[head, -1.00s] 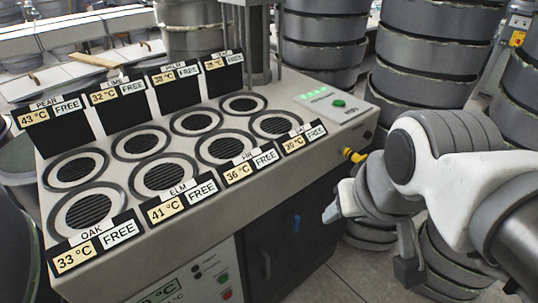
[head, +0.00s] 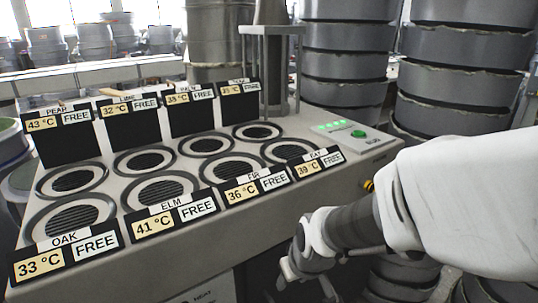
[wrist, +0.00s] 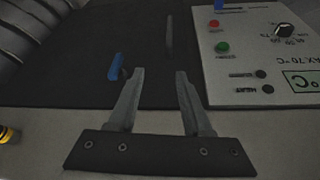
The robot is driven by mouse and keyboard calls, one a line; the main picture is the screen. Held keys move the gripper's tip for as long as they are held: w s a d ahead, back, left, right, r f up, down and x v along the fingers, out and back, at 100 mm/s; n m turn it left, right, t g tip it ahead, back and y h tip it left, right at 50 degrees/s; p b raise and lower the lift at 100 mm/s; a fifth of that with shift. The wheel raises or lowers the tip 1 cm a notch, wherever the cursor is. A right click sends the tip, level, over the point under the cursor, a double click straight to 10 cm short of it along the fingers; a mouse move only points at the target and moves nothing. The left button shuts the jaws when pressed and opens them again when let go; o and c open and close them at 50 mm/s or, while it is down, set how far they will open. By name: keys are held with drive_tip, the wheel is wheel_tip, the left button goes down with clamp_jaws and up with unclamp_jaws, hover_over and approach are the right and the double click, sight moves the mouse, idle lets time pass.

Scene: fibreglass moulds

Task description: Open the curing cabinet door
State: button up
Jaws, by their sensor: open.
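The curing cabinet door is the dark flat panel (wrist: 75,70) in the wrist view, which looks upside down. A slim grey upright bar handle (wrist: 169,36) stands on it, just beyond my fingertips and roughly in line with the gap between them. A small blue latch-like part (wrist: 115,68) sits on the door left of my fingers. My gripper (wrist: 160,74) is open, with nothing between its fingers. In the head view my gripper (head: 290,268) is low at the front of the cabinet; the bench edge and my arm hide most of the door, and its handle cannot be made out.
A light control panel (wrist: 262,55) with red and green buttons and a knob adjoins the door. The cabinet top (head: 293,133) carries round vents and temperature cards. Stacked grey drums (head: 345,60) stand behind and to the right, close to my arm.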

drive_tip(key=b+x, duration=0.3)
drive_tip(key=x, duration=0.4)
drive_tip(key=s+a+b+x, duration=0.1)
drive_tip(key=b+x, duration=0.3)
drive_tip(key=x, duration=0.3)
drive_tip(key=s+b+x, duration=0.1)
drive_tip(key=b+x, duration=0.3)
drive_tip(key=x, duration=0.3)
drive_tip(key=shift+w+a+f, duration=0.2)
drive_tip(key=shift+a+f, duration=0.05)
drive_tip(key=shift+f, duration=0.35)
drive_tip(key=shift+c, duration=0.2)
clamp_jaws()
